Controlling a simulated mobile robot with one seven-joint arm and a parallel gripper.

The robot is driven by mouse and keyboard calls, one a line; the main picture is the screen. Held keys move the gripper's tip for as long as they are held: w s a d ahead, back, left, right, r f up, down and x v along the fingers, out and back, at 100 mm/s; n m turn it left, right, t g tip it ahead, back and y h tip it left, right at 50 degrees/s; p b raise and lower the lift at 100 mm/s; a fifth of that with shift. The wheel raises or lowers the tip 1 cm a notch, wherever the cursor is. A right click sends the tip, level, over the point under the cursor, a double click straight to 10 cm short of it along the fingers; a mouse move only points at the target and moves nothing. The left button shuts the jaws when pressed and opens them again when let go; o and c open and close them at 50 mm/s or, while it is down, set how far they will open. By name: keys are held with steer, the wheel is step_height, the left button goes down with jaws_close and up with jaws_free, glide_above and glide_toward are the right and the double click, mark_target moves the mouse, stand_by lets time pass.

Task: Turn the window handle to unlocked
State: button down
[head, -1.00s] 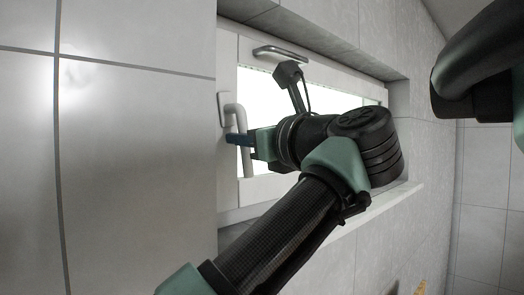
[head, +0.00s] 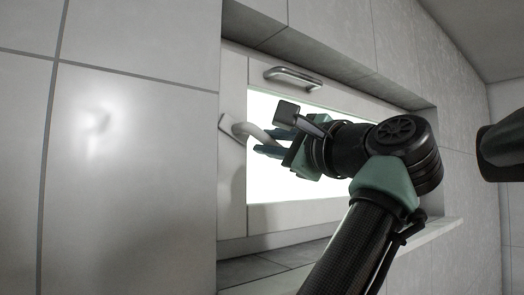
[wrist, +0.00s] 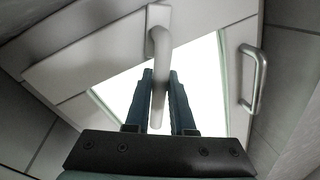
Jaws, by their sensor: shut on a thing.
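The window handle (head: 243,131) is a pale curved lever on a plate at the left of the window frame. Its grip points to the right and slightly down. My gripper (head: 264,143) is shut on the grip, with its blue fingers above and below it. In the wrist view the handle (wrist: 157,45) runs down between the two fingers of my gripper (wrist: 161,78). The far end of the grip is partly hidden by my gripper in the head view.
A metal pull bar (head: 292,76) sits on the top of the window frame and also shows in the wrist view (wrist: 258,78). The window lies in a tiled recess, with a sill (head: 285,262) below. The tiled wall (head: 135,160) at the left is clear.

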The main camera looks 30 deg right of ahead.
steer(key=n, duration=0.1)
steer(key=r+n, duration=0.1)
steer(key=n+y, duration=0.1)
steer(key=n, duration=0.1)
steer(key=shift+d+r, duration=0.2)
steer(key=shift+d, duration=0.05)
steer(key=shift+r+n+y+p, duration=0.35)
steer(key=shift+r+n+y, duration=0.1)
steer(key=shift+n, duration=0.75)
steer(key=shift+r, duration=0.15)
steer(key=c, duration=1.1)
jaws_free()
steer(key=o, duration=0.3)
steer(key=shift+w, duration=0.15)
steer(key=shift+o, duration=0.2)
steer(key=shift+f, duration=0.3)
